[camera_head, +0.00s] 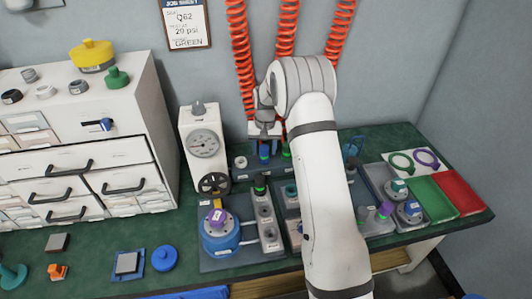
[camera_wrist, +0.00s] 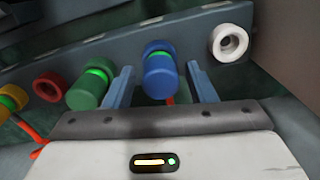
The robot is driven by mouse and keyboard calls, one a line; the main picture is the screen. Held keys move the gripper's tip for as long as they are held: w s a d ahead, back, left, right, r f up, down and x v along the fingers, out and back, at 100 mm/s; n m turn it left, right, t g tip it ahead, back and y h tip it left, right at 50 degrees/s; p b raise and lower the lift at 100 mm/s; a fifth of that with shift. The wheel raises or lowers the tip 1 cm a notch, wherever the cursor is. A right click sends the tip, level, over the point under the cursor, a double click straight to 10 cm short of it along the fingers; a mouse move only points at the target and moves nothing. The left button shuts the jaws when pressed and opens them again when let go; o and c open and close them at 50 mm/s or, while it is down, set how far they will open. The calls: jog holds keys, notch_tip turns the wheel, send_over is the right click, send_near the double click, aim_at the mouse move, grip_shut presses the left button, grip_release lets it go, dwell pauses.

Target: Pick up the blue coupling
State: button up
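The blue coupling (camera_wrist: 160,74) has a green ring near its top and sits in the rack (camera_wrist: 120,45) in the wrist view. My gripper (camera_wrist: 160,70) is open, with one blue-grey finger on each side of the coupling and a visible gap on both sides. In the head view my gripper (camera_head: 264,136) is over the rack at the back of the bench, and the blue coupling (camera_head: 264,152) shows just below it.
A green coupling (camera_wrist: 90,88) stands close outside my left finger. A red ring (camera_wrist: 49,87) and yellow coupling (camera_wrist: 12,98) are farther left. A white ring (camera_wrist: 230,42) is on the right. A gauge box (camera_head: 203,145) stands left of my gripper.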

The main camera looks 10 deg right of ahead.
jog(key=c, duration=0.9)
jog(key=shift+r, duration=0.1)
